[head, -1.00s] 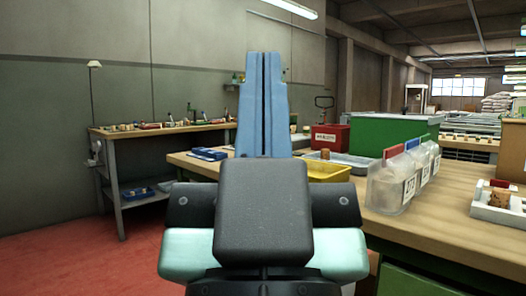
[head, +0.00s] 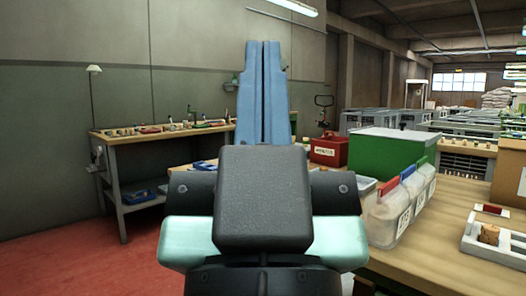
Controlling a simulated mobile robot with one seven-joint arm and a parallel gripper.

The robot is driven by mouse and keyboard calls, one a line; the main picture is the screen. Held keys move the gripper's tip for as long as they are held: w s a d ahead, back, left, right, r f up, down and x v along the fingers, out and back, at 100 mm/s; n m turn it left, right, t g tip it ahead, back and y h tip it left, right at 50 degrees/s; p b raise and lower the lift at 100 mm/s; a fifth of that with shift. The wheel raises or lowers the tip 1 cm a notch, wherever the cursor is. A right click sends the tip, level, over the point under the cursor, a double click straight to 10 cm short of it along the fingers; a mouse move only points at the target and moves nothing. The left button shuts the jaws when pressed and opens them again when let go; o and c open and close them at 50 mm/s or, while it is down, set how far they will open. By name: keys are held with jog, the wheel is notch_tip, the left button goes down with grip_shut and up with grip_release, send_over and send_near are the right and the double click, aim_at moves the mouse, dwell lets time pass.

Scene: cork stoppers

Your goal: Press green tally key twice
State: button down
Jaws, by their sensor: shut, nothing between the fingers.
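My gripper (head: 263,45) points up in the middle of the head view. Its two long blue fingers are shut against each other with nothing between them. The gripper's dark body hides part of the near workbench (head: 427,258). I cannot make out a green tally key anywhere in the head view. It may be hidden behind my gripper or too small to tell.
On the near bench stand a red box (head: 328,151), a green box (head: 388,152), clear bins (head: 398,212) with red, blue and green tops, and a white tray (head: 472,238) holding a cork. A second bench (head: 150,138) stands at the left wall. Red floor (head: 80,255) is clear at left.

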notch_tip(320, 180, up, 35)
jog(key=p, duration=3.2)
jog(key=shift+r+p, duration=0.15)
jog(key=shift+p, duration=0.15)
